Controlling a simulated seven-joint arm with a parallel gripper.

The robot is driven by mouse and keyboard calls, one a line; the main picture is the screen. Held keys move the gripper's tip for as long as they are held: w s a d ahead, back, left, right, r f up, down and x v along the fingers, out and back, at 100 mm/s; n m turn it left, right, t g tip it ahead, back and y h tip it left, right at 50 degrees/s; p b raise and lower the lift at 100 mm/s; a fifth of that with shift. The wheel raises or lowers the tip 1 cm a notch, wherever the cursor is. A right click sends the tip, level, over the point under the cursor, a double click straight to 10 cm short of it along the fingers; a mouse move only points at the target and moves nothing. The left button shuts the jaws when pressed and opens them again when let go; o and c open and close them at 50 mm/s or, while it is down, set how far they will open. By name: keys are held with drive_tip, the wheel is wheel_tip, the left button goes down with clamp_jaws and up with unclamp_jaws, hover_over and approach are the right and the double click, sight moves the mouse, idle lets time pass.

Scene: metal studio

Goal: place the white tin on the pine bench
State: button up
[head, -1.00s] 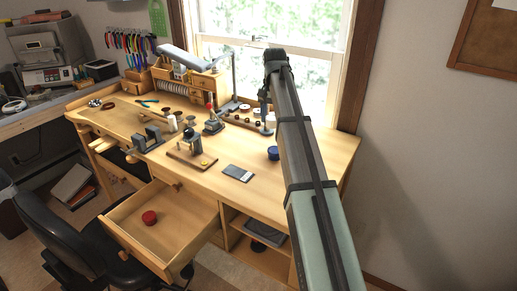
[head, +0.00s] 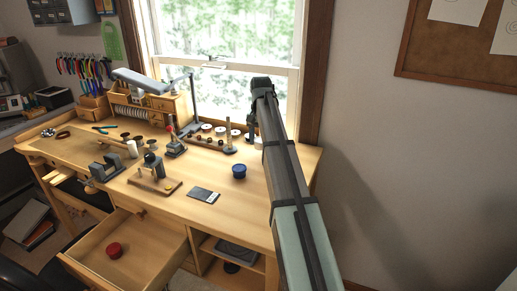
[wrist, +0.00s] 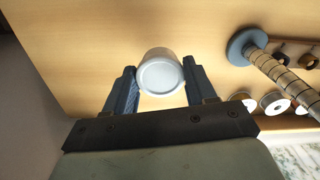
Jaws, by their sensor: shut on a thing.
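The white tin (wrist: 161,77) is between the two fingers of my gripper (wrist: 159,66) in the wrist view, with its round pale end facing the camera. My gripper is shut on it. In the head view my gripper (head: 252,127) is over the back right part of the pine bench (head: 226,211), near the window, and the tin is mostly hidden by the arm. The bare bench top (wrist: 85,38) fills much of the wrist view behind the tin. I cannot tell whether the tin touches the bench.
A ringed post on a round base (wrist: 243,46) and a rack of spools (wrist: 274,101) stand to the right in the wrist view. A blue tin (head: 239,171) and a dark flat card (head: 203,195) lie on the bench. A red tin (head: 114,250) is in the open drawer (head: 150,262).

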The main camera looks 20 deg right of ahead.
sight(260, 141)
drive_tip(key=shift+f, duration=1.9)
drive_tip(key=shift+f, duration=0.15)
drive_tip(key=o, duration=1)
drive_tip(key=shift+o, duration=0.2)
wheel_tip(260, 141, up, 12)
drive_tip(key=shift+r, duration=0.15)
